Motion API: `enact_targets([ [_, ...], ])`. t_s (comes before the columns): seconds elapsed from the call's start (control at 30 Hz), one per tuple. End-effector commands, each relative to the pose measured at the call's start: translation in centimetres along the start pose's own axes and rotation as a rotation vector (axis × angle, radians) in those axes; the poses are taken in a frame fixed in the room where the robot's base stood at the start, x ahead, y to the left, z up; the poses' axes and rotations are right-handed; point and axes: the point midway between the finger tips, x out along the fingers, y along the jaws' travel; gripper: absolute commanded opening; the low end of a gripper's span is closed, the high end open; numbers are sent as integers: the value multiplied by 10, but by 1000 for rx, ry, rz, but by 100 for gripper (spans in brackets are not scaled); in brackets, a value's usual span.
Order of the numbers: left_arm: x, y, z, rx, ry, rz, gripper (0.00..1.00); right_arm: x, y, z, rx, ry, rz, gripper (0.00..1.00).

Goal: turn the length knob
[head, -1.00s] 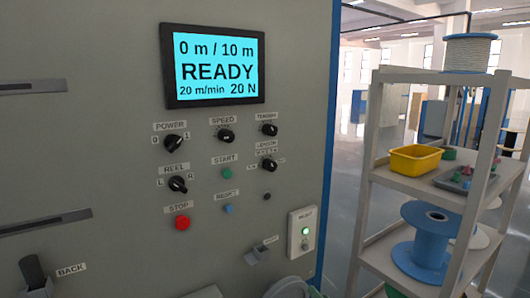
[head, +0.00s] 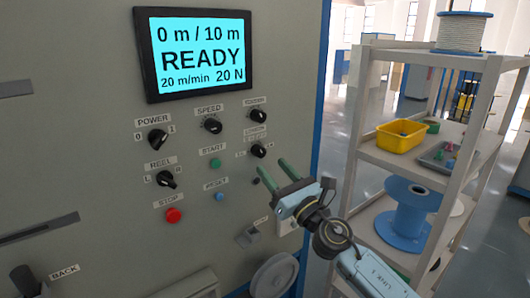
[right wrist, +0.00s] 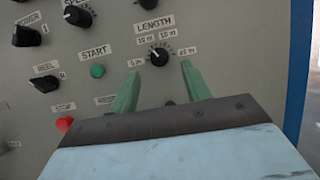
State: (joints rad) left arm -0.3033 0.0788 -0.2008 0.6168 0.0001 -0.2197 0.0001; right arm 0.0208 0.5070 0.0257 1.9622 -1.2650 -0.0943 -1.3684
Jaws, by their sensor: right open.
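The length knob (head: 258,151) is a small black dial on the grey panel, right of the green start button and below the tension knob. In the right wrist view the length knob (right wrist: 159,56) sits under its LENGTH label, with metre marks around it. My right gripper (head: 273,169) is open, its two green fingers pointing at the panel just below and right of the knob. In the right wrist view the fingertips (right wrist: 160,66) lie either side of the knob, apart from it. Whether they reach its depth is unclear. My left gripper is not in view.
The screen (head: 195,52) reads 0 m / 10 m, READY. The speed knob (head: 212,125), tension knob (head: 258,115), green start button (head: 215,163) and red stop button (head: 173,215) are close by. A shelf rack (head: 369,155) stands to the right.

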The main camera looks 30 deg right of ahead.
Motion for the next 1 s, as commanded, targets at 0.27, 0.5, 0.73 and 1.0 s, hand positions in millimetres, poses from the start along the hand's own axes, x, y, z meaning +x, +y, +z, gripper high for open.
enact_targets([
  [0.27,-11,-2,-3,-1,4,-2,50,38,0,0,3,0,0,48],
  [0.5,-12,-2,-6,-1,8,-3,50,46,0,-1,2,1,0,48],
  [0.73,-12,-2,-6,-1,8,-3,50,46,0,-1,2,1,0,44],
  [1.0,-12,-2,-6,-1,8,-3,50,46,0,-1,2,1,0,9],
])
